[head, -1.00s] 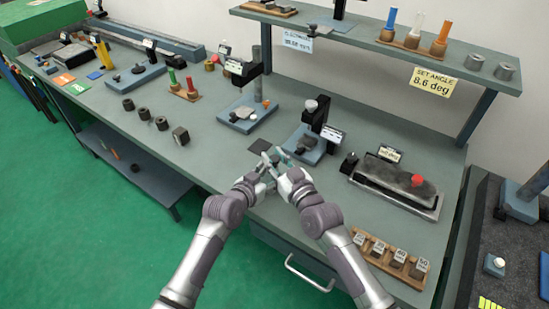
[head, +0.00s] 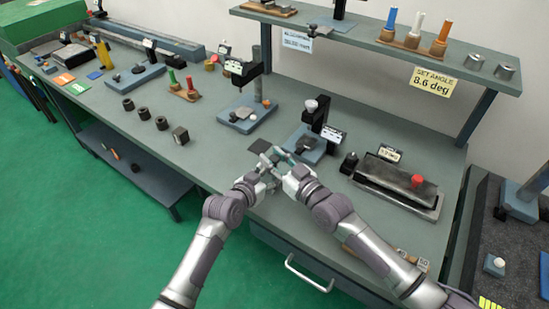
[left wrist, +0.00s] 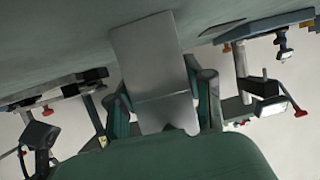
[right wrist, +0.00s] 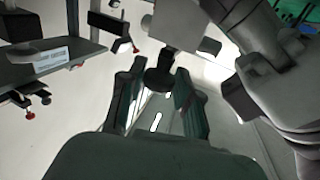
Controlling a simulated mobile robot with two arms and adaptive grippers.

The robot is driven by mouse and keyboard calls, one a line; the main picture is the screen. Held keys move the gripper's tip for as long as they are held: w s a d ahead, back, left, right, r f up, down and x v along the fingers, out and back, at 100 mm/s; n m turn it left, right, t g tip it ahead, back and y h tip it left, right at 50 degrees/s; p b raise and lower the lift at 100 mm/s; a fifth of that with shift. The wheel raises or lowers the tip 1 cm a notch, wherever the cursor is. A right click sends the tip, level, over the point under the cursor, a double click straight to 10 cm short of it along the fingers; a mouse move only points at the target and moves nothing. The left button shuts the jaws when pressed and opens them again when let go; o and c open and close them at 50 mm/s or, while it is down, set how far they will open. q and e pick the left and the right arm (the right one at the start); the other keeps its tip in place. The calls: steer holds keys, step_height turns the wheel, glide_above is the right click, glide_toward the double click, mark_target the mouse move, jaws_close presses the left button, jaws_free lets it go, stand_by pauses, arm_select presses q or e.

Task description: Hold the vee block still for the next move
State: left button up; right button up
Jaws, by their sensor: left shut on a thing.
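The vee block (left wrist: 150,60) seems to be the pale grey metal block in the left wrist view. It sits between the fingers of my left gripper (left wrist: 158,100), which is shut on it. In the head view, my left gripper (head: 264,164) is above the bench's front edge, and the hands largely hide the block. My right gripper (right wrist: 158,88) is open close by; it also shows in the head view (head: 282,157). A dark round piece (right wrist: 159,78) shows between its fingers with gaps on both sides, below a pale block. I cannot tell whether they are joined.
A dark square pad (head: 259,146) lies just behind the hands. A blue-based fixture (head: 306,150) stands behind them, and a long metal device with a red knob (head: 417,181) is to the right. My right arm partly covers a wooden rack of marked blocks (head: 422,265).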

arm_select(q)
steer(key=shift+s+f, duration=0.1)
steer(key=shift+f, duration=0.1)
arm_select(e)
steer(key=shift+o, duration=1.4)
steer(key=shift+d, duration=0.1)
steer(key=v, duration=1.2)
arm_select(q)
steer(key=o, duration=1.4)
steer(key=shift+c, duration=0.2)
steer(key=shift+r, duration=0.1)
